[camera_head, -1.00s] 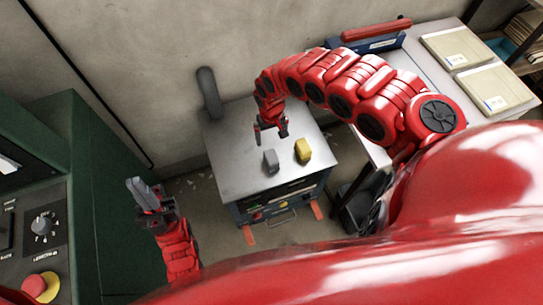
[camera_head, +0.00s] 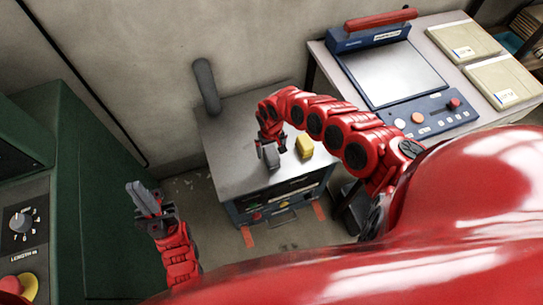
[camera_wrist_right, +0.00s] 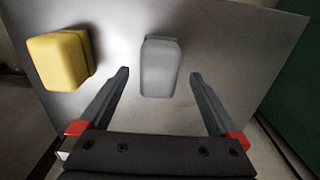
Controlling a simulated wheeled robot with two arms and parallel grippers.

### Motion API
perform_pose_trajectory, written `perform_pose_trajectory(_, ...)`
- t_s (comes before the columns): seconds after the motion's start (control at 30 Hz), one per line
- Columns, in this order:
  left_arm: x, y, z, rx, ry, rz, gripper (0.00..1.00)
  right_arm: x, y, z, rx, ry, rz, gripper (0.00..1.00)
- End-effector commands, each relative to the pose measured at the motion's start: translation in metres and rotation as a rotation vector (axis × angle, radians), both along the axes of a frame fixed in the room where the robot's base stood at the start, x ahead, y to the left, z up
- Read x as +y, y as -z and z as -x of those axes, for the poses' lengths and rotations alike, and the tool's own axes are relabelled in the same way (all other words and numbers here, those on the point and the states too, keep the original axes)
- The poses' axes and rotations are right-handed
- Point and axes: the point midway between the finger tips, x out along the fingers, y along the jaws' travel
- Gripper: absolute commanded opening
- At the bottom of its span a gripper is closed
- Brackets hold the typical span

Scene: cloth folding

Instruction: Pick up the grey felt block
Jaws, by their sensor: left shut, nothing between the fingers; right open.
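The grey felt block (camera_head: 271,158) stands on the metal top of a small cabinet. In the right wrist view the grey block (camera_wrist_right: 160,67) lies ahead of and between the fingertips. My right gripper (camera_head: 269,147) is open at the block in the head view, and its fingers (camera_wrist_right: 160,75) spread on either side of it with gaps showing. No contact is visible. My left gripper (camera_head: 143,193) is shut and empty, away from the cabinet at the lower left.
A yellow block (camera_head: 304,147) stands just right of the grey one; it also shows in the right wrist view (camera_wrist_right: 59,61). The cabinet top (camera_head: 225,135) is otherwise mostly clear. A green machine (camera_head: 95,190) stands left. A blue device (camera_head: 400,85) sits on the right table.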

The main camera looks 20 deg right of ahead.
Motion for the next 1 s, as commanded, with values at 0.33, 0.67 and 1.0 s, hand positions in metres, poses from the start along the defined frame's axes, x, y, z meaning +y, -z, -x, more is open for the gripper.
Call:
perform_pose_trajectory(0.33, 0.0, 0.002, 0.0, 0.0, 0.0, 0.0, 0.0, -0.001, 0.03, 0.0, 0.002, -0.002, 0.002, 0.97)
perform_pose_trajectory(0.67, 0.0, 0.002, 0.0, 0.0, 0.0, 0.0, 0.0, -0.002, 0.029, 0.0, 0.002, -0.002, 0.002, 0.74)
perform_pose_trajectory(1.0, 0.0, 0.002, 0.0, 0.0, 0.0, 0.0, 0.0, -0.002, 0.029, 0.0, 0.002, -0.001, 0.002, 0.13)
